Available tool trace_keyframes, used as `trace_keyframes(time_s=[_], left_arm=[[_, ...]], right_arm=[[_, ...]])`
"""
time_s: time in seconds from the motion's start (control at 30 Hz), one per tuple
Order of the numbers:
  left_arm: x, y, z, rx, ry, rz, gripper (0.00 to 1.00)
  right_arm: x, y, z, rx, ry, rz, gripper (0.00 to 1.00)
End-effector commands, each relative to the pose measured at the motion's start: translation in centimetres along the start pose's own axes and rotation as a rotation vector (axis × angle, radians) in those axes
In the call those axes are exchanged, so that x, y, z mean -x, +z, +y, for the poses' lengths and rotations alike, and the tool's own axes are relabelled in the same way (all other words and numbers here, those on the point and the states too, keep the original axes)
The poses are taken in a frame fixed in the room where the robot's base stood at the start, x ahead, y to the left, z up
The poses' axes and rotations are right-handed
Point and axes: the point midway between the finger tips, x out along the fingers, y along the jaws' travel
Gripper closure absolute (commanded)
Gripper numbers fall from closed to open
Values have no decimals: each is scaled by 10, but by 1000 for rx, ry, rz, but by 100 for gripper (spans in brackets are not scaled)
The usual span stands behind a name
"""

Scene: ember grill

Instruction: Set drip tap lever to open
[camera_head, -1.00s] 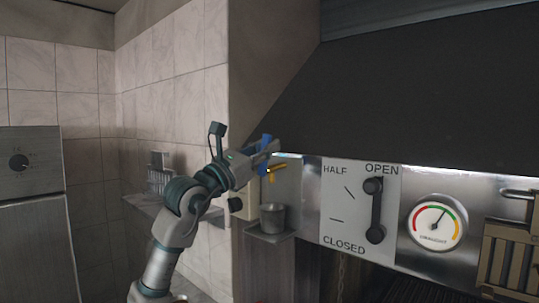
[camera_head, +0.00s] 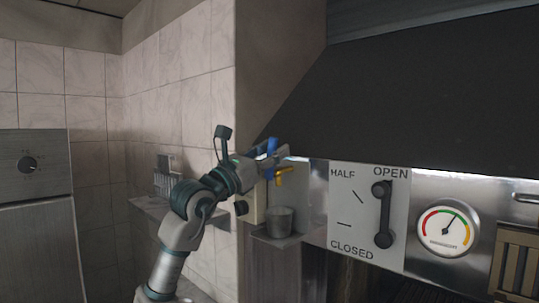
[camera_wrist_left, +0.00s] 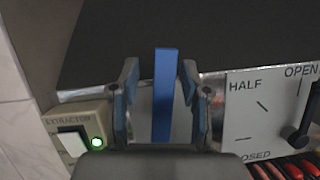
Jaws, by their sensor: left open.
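The drip tap (camera_head: 284,171) is a small brass-yellow spout on the steel panel, with a blue lever (camera_head: 271,147) above it. In the left wrist view the blue lever (camera_wrist_left: 164,100) is a flat bar standing nearly upright between my fingers. My left gripper (camera_head: 273,156) is at the lever and partly covers it in the head view. In the wrist view the left gripper (camera_wrist_left: 160,76) is open, one finger on each side of the lever, with visible gaps. The lever's pivot is hidden. My right gripper is not in view.
A metal cup (camera_head: 279,220) stands on a small ledge below the tap. To the right are a HALF/OPEN/CLOSED plate (camera_head: 345,212) with a black lever (camera_head: 384,215) and a round gauge (camera_head: 445,231). An extractor switch box (camera_wrist_left: 78,137) with a green light is left of my fingers.

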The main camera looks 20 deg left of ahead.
Motion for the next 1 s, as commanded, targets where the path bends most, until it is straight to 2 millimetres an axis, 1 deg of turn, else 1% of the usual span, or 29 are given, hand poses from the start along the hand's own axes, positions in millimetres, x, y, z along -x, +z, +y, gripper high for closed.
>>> trace_keyframes(time_s=[0.07, 0.17, 0.27, 0.4, 0.5, 0.6, 0.7, 0.77, 1.0], left_arm=[[4, 0, 1, -1, 1, -1, 54], [14, 0, 2, -1, 1, -2, 54], [33, -1, 2, -4, 2, -1, 54], [66, -2, 3, -3, 3, 0, 54], [87, -3, 3, -1, 2, 1, 54], [103, -4, 4, 1, 3, 3, 54], [113, -4, 3, 1, 1, 3, 54], [116, -4, 2, 1, 1, 3, 54], [117, -4, 0, 1, -1, 4, 54]], right_arm=[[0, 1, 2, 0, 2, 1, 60], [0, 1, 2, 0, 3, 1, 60], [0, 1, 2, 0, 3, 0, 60], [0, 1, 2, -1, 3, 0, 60], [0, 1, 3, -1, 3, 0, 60], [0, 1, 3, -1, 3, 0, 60], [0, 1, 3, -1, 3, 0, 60], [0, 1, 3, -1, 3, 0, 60], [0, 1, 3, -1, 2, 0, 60]])
